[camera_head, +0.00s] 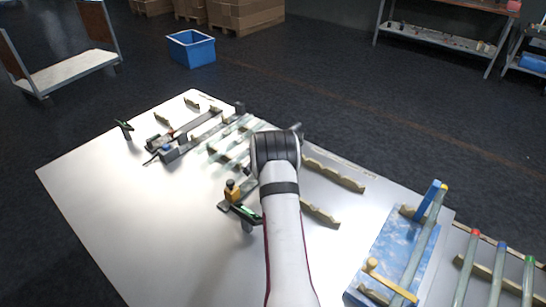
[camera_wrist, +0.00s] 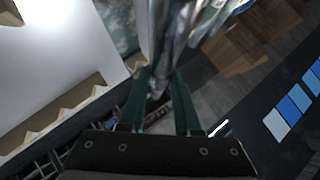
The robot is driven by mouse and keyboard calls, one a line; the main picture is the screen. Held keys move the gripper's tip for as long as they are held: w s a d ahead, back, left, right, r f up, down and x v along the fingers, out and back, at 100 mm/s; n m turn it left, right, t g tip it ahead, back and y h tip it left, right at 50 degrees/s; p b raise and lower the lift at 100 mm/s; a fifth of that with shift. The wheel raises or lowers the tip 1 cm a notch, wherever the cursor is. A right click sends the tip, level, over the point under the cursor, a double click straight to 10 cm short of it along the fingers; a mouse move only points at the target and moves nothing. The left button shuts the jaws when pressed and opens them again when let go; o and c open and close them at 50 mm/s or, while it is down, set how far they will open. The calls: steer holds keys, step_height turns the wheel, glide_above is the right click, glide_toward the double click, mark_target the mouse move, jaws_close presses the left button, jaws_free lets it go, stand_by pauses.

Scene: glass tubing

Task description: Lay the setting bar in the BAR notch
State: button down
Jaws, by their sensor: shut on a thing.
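In the wrist view, the two dark green fingers of my gripper (camera_wrist: 160,95) close on a shiny grey bar (camera_wrist: 172,45), which looks to be the setting bar. It runs up and away from the fingers; its near end is hidden between them. In the head view, my dark wrist is over the right-middle of the pale table and hides the fingers and most of what they hold. Several notched wooden rails (camera_head: 333,173) stand on the table. I cannot tell which notch is the BAR notch; no such label is readable.
A blue cloud-patterned board (camera_head: 385,250) with a wooden stand, a blue piece and a long tube is at right. Colour-capped tubes (camera_head: 465,265) rest on rails beside it. A dark fixture (camera_head: 170,150) stands at back left. The table's (camera_head: 110,200) front left is clear.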

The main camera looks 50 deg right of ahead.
step_height(320, 180, up, 5)
steer(key=shift+d, duration=0.1)
steer(key=s+d+r+m+g+h, duration=0.15)
steer(key=s+d, duration=0.25)
steer(key=s, duration=0.8)
steer(key=s+d+r+t+y, duration=0.15)
steer(key=s+d, duration=0.25)
steer(key=s, duration=0.8)
steer(key=s+a, duration=0.6)
steer(key=s, duration=0.3)
steer(key=s+a, duration=0.6)
steer(key=s, duration=0.2)
steer(key=shift+n+t, duration=0.3)
steer(key=shift+n, duration=0.25)
steer(key=w+f, duration=0.3)
steer(key=f, duration=0.1)
steer(key=w+d+f, duration=0.1)
steer(key=w+f, duration=0.3)
steer(key=w+d+f, duration=0.1)
steer(key=w+f, duration=0.2)
steer(key=w, duration=0.1)
steer(key=shift+d+f, duration=0.2)
steer(key=shift+f, duration=0.2)
steer(key=shift+f, duration=0.25)
